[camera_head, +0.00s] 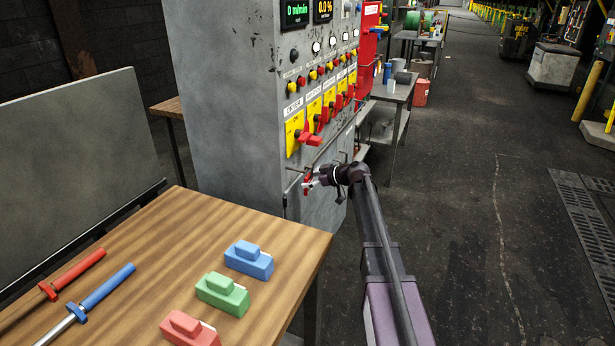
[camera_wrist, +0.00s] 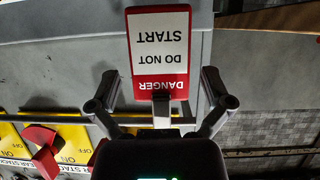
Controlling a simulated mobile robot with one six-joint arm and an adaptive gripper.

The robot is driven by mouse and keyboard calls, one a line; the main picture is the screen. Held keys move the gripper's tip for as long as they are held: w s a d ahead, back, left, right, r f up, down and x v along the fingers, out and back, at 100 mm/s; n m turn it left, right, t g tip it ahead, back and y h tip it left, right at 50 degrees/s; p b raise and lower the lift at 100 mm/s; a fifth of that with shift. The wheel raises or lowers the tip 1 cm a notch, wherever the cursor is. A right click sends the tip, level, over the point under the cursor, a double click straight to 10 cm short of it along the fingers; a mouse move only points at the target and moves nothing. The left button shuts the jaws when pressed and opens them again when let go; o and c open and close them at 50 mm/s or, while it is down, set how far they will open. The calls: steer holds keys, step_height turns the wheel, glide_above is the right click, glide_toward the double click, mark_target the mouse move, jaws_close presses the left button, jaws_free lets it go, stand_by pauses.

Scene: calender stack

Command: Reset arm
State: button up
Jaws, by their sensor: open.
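My gripper (camera_head: 310,184) is open, at the end of my arm, in front of the lower part of the grey control cabinet (camera_head: 228,110). In the wrist view the two fingers of my gripper (camera_wrist: 160,98) are spread wide on either side of a red and white tag (camera_wrist: 158,50). The tag reads "DANGER DO NOT START" and appears upside down against the grey cabinet face. Its lower end lies between the fingers; I cannot tell whether anything touches it. A red switch handle (camera_wrist: 42,148) on a yellow ON/OFF plate shows at lower left there.
A wooden table (camera_head: 135,250) at lower left holds blue (camera_head: 248,260), green (camera_head: 222,293) and red (camera_head: 188,330) blocks, and red and blue rod-like tools. A grey side table (camera_head: 393,92) stands behind the cabinet.

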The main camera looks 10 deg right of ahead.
steer(key=shift+s, duration=0.1)
steer(key=shift+s+d+r, duration=0.15)
steer(key=shift+d, duration=0.05)
steer(key=s+m+g+h+p, duration=0.2)
steer(key=s+p, duration=0.2)
steer(key=s, duration=0.6)
steer(key=s+a+m+g+h+p, duration=0.1)
steer(key=s+m+g+h+p, duration=0.1)
steer(key=s, duration=0.8)
steer(key=s+a+r+m+g+h+p, duration=0.1)
steer(key=s+m+h+p, duration=0.3)
steer(key=s, duration=0.6)
steer(key=shift+a+g+p, duration=0.25)
steer(key=shift+g+p, duration=0.55)
steer(key=shift+p, duration=0.1)
steer(key=s+d+r+m+g+h+p, duration=0.1)
steer(key=s+d+m+h+p, duration=0.1)
steer(key=s, duration=0.5)
steer(key=shift+s+r+m+h, duration=0.2)
steer(key=shift+r+m+h, duration=0.2)
steer(key=shift+m, duration=0.1)
